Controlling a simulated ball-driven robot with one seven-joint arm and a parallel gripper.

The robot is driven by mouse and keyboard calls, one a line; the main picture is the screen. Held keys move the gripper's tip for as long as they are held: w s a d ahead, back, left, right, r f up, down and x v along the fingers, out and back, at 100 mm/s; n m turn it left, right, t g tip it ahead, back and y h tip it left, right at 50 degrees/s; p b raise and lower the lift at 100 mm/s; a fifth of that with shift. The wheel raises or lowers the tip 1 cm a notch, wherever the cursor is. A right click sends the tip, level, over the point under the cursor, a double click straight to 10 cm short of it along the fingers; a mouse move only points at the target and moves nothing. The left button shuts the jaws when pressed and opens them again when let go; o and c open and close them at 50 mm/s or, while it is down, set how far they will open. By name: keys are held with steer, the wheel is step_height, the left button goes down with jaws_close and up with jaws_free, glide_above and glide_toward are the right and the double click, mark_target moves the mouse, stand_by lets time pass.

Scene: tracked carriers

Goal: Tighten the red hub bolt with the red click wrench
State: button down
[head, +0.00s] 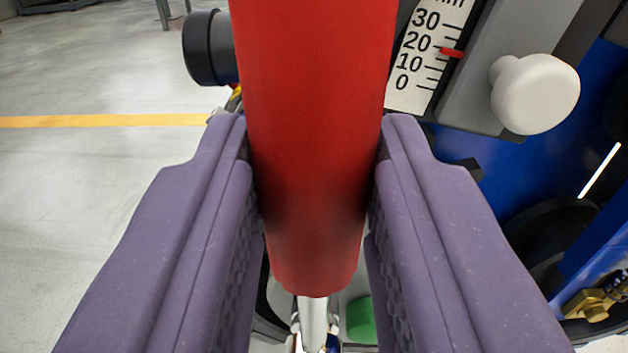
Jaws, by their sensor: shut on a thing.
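My gripper (312,185) has two purple fingers with textured inner pads. It is shut on the red handle (312,90) of the click wrench, one finger pressed on each side. The handle runs from the top of the head view down to the lower middle. A bright metal shank (312,320) comes out of its lower end and leaves the bottom edge. The wrench's far end is not in view. I cannot see the red hub bolt.
A grey panel with a millimetre scale (410,95), a red pointer (453,53) and a white knob (535,94) is close at right. Blue machine body (545,165) lies behind it. A black cylinder (208,47) is left of the handle. A green part (360,318) sits below. Open floor (80,190) lies left.

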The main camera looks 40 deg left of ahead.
steer(key=shift+w+a, duration=0.3)
steer(key=shift+w, duration=0.1)
stand_by(0.3)
steer(key=shift+r, duration=0.1)
stand_by(0.4)
steer(key=c, duration=1.7)
jaws_free()
jaws_close()
steer(key=shift+w+d+m, duration=0.4)
steer(key=shift+d+m, duration=0.2)
steer(key=shift+d, duration=0.1)
steer(key=shift+w+d+m, duration=0.4)
steer(key=shift+d+m, duration=0.1)
steer(key=shift+d+f, duration=0.1)
steer(key=shift+f, duration=0.1)
steer(key=shift+w+d+f+m, duration=0.15)
steer(key=shift+w+d+m, duration=0.25)
steer(key=shift+m, duration=0.2)
